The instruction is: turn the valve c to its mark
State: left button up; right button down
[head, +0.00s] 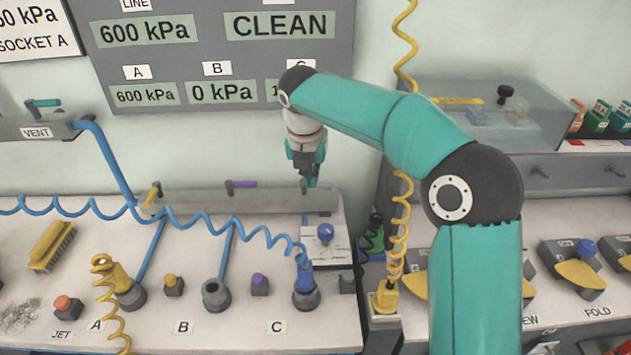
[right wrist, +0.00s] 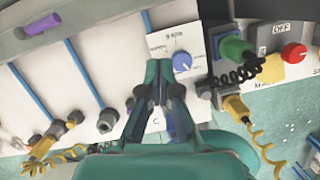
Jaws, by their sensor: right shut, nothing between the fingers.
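Valve C is not clearly visible; my right gripper (head: 308,180) covers the right end of the grey valve manifold (head: 270,200) where a third handle would sit. The gripper points down there, and its fingers are together and empty. I cannot tell if it touches a handle. In the right wrist view the closed fingers (right wrist: 157,75) are in front of the bench, beside a white dial panel (right wrist: 165,45). The yellow-handled valve (head: 152,194) and the purple-handled valve (head: 241,184) show to the left. No mark for valve C can be made out. My left gripper is out of view.
The blue dial knob (head: 325,232) is just below right of my gripper. A blue coiled hose (head: 200,215) crosses before the manifold to the blue plug (head: 305,290). My right arm hides part of the C readout on the board (head: 220,70). A yellow coil (head: 398,220) hangs right.

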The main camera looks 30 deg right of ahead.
jog(key=shift+s+d+r, duration=0.1)
jog(key=shift+d+r, duration=0.05)
jog(key=shift+d, duration=0.1)
jog(key=x, duration=0.9)
jog(key=shift+w+d+p, duration=1)
jog(key=shift+w+d, duration=0.4)
jog(key=shift+d, duration=0.05)
